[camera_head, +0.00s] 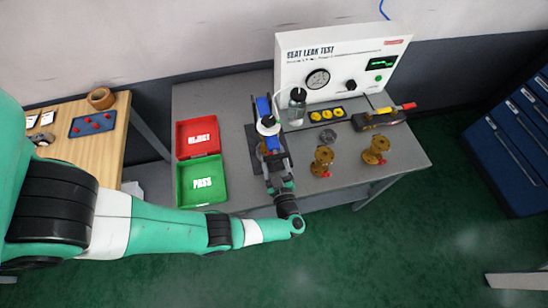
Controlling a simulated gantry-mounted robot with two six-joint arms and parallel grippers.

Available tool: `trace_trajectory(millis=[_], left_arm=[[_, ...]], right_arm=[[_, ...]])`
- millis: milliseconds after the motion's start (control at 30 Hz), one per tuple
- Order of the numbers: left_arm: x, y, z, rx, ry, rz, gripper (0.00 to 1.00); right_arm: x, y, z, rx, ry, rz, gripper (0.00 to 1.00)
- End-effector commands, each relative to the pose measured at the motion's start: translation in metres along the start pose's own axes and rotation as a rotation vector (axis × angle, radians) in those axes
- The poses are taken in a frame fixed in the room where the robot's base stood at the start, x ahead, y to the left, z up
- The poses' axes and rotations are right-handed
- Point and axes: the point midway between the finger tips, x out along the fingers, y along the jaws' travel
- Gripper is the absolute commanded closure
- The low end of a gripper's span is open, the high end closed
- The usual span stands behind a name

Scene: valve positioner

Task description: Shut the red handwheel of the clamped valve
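The clamped valve (264,148) shows only as a small brass patch in the dark and blue clamp fixture (264,106), left of the middle of the grey bench. Its red handwheel cannot be made out and seems hidden behind my gripper. My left arm comes in from the left, and its dark gripper (274,160) is at the near side of the fixture, over or against the valve. I cannot tell whether the fingers touch the handwheel or are open or shut. My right gripper is not in view.
A red reject tray (178,153) and a green pass tray (180,198) lie left of the fixture. Brass valves (322,162) (375,150) stand to the right. A clear bottle (297,107) is close behind the fixture, before the white leak-test panel (300,50). A yellow-black tool (378,119) lies further right.

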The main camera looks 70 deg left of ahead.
Motion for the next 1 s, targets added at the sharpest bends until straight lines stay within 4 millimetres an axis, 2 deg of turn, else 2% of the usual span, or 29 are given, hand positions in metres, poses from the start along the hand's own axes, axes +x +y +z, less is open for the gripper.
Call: trace_trajectory(millis=[167,500,600,733,1000], left_arm=[[-0.011,0.001,0.001,-0.001,-0.002,0.003,0.28],[-0.088,0.001,0.002,-0.001,-0.002,0.006,0.28],[-0.104,0.000,0.002,-0.001,-0.002,0.003,0.28],[-0.115,0.000,0.001,0.000,-0.001,0.002,0.28],[-0.116,0.000,0.000,0.000,0.000,0.000,0.28]], right_arm=[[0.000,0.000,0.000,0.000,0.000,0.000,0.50],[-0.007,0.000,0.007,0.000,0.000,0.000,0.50],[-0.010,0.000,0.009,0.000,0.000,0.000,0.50],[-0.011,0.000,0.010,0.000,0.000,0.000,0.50],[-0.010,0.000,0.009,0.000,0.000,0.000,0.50]])
